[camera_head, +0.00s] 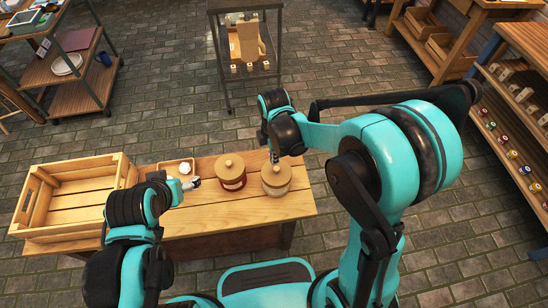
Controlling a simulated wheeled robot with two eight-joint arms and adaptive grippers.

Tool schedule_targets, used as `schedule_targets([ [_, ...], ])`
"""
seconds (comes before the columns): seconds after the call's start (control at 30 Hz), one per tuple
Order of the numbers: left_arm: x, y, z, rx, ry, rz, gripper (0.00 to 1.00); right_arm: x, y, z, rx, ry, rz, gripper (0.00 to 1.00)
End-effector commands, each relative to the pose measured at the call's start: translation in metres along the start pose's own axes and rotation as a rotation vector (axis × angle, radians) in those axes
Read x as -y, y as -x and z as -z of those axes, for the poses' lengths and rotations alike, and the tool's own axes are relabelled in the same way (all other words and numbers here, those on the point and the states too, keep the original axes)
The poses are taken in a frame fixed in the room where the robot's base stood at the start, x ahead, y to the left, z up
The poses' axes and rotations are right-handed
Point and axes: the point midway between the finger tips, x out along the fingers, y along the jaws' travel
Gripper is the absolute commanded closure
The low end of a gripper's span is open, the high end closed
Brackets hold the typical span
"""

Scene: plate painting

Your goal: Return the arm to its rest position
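My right arm reaches in from the right, over the wooden table (225,215). Its gripper (273,156) points down just behind the right-hand jar (276,188); its fingers are too small and dark to tell whether they are open or whether they touch the lid. My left arm reaches in from the lower left.
A second lidded jar, reddish (231,180), stands left of the first. A slatted wooden crate (75,190) fills the table's left end. A metal cart (225,85) stands behind. Shelves line the right side; a shelf rack (75,85) stands at upper left.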

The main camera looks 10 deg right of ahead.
Motion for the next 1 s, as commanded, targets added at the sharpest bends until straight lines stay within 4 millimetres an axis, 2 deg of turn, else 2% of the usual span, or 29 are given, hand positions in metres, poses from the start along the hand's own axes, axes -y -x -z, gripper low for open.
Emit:
schedule_targets([
  [0.33, 0.0, 0.015, 0.011, 0.0, 0.0, 0.0, 0.28, 0.0, 0.023, 0.0, 0.0, 0.0, 0.0, 1.0],
  [0.9, 0.0, 0.015, 0.011, 0.0, 0.0, 0.0, 0.28, 0.0, 0.024, 0.0, 0.0, -0.002, -0.001, 1.0],
  [1.0, 0.0, 0.015, 0.011, 0.0, 0.0, 0.0, 0.28, 0.003, 0.031, -0.003, -0.001, -0.042, -0.015, 1.0],
])
